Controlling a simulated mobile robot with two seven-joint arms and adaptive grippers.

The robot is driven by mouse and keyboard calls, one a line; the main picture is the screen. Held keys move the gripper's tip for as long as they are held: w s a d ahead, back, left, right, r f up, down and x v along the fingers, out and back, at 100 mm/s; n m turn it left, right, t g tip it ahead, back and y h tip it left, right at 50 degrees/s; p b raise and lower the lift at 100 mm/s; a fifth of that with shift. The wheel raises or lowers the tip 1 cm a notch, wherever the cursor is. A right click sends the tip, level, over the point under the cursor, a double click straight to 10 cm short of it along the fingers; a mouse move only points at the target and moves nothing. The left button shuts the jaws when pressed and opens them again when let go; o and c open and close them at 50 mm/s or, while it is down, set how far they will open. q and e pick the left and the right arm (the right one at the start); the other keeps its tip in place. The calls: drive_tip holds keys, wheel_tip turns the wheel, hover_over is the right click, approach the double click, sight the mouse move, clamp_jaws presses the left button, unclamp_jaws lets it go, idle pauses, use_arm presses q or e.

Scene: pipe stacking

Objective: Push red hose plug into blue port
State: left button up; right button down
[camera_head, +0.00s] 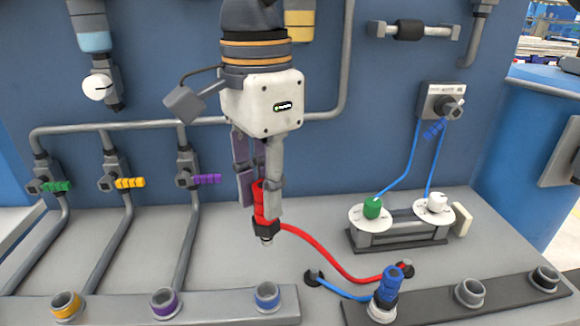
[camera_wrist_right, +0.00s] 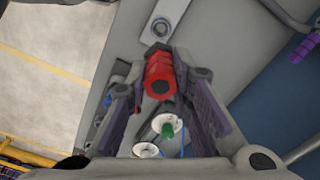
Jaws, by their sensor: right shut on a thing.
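My right gripper (camera_head: 262,196) hangs in the middle of the head view, pointing down and shut on the red hose plug (camera_head: 264,212). The plug is roughly upright, its dark collar and metal tip clear of the surface below. A red hose runs from it to the right. The blue port (camera_head: 268,296), an open blue-ringed socket, sits at the right end of the grey front block, below the plug and apart from it. In the right wrist view the red plug (camera_wrist_right: 160,76) lies between the two fingers. My left gripper is not in view.
Orange (camera_head: 66,304) and purple (camera_head: 165,302) ports share the front block. A blue plug (camera_head: 388,288) stands in a port on the dark strip at right, beside grey ports (camera_head: 469,292). Pipes with coloured valves line the back wall at left. A gauge stand (camera_head: 400,237) is at right.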

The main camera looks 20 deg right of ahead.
sight(264, 244)
drive_tip(key=shift+a+f, duration=0.2)
drive_tip(key=shift+a, duration=0.05)
drive_tip(key=shift+f, duration=0.35)
wheel_tip(264, 244, down, 8)
drive_tip(key=shift+f, duration=0.15)
drive_tip(key=shift+f, duration=0.15)
drive_tip(key=shift+f, duration=0.5)
drive_tip(key=shift+f, duration=0.7)
idle(0.4)
drive_tip(key=shift+f, duration=0.3)
drive_tip(key=c, duration=1.3)
unclamp_jaws()
drive_tip(key=shift+c, duration=0.2)
